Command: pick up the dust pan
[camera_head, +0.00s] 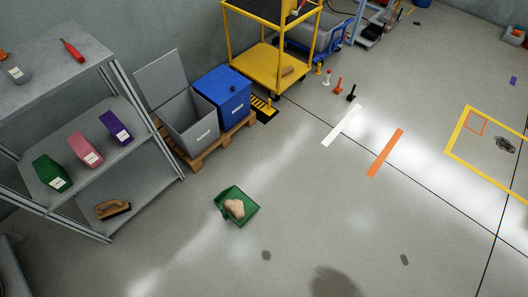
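A green dust pan (224,195) lies on the grey floor, left of the picture's middle. A tan, rounded lump (235,208) sits in or on it; I cannot tell what it is. Part of the dust pan's surface is hidden under this lump. The handle is not clear at this size. My gripper is not in view. A dark shadow lies on the floor at the bottom, right of the middle.
A grey shelf rack (60,210) stands left, holding coloured boxes and a wooden-handled brush (112,209). A grey open bin (190,125) and a blue bin (222,92) stand on a wooden pallet. A yellow cart (262,68) is behind. The floor around the pan is mostly clear.

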